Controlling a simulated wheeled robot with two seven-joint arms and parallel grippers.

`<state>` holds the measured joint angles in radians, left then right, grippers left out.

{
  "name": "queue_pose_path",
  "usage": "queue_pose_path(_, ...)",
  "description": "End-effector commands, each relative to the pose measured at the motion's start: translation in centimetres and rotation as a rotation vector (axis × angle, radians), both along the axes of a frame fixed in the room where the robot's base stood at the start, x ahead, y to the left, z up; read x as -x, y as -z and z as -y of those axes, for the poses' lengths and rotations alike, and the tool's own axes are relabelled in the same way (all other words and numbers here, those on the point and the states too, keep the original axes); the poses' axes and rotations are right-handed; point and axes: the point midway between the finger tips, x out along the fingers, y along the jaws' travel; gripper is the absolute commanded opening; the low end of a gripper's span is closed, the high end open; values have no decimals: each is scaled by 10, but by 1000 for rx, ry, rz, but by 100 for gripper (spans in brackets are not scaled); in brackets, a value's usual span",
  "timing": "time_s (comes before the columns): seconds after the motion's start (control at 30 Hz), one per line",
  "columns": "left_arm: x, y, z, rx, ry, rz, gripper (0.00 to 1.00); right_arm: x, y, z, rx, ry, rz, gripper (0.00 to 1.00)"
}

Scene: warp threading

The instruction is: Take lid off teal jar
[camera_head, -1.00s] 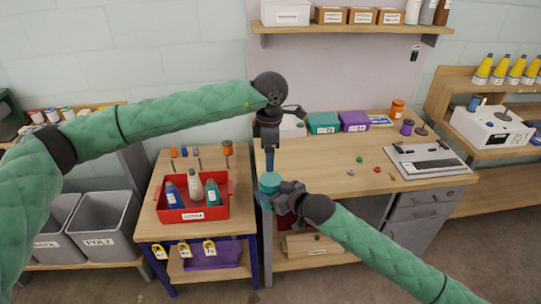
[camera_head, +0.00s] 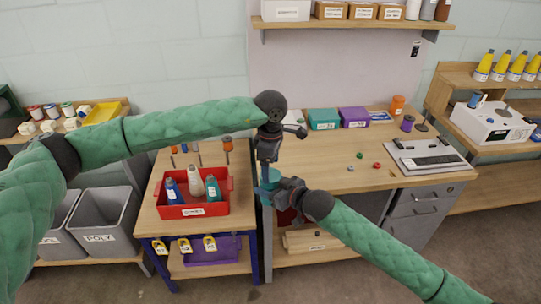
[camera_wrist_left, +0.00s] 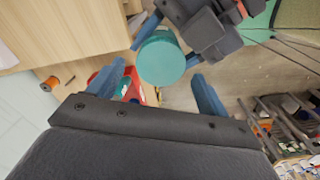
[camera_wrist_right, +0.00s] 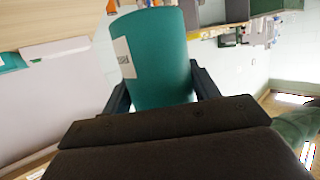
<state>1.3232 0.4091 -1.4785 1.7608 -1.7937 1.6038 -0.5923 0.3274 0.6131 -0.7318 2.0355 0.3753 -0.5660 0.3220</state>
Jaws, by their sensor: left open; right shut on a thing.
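The teal jar (camera_head: 266,191) is held up in the air in front of the bench's left end by my right gripper (camera_head: 284,191), which is shut around its body. In the right wrist view the jar (camera_wrist_right: 158,55) fills the space between the fingers, with a white label on its side. My left gripper (camera_head: 269,170) is open and points down, just above the jar's top. In the left wrist view the round teal lid (camera_wrist_left: 161,60) lies beyond the open fingers, which do not appear to touch it. The seam between lid and jar is not clear.
A red tray (camera_head: 192,209) with several bottles stands on a small table to the left. The bench top (camera_head: 310,165) has small loose pieces and a grey device (camera_head: 428,157). Teal (camera_head: 323,120) and purple (camera_head: 355,119) boxes stand at its back.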

Motion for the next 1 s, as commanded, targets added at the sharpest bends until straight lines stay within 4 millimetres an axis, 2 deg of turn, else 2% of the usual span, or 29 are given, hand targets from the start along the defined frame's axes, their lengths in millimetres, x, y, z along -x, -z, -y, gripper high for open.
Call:
queue_pose_path(0.1,1,16,0,-1,0,-3,78,0,-1,0,-1,0,1,0)
queue_pose_path(0.2,0,23,0,-1,0,-1,78,0,-1,0,-1,0,1,0)
queue_pose_path(0.5,0,26,0,0,0,-1,78,0,-1,0,-1,0,1,0)
queue_pose_path(0.73,0,25,0,0,0,0,34,0,-1,0,-1,0,1,0)
queue_pose_path(0.9,0,25,0,0,-10,0,33,0,-1,0,-1,-1,1,0)
queue_pose_path(1.0,0,25,0,0,-74,0,33,0,-1,0,-1,-1,1,0)
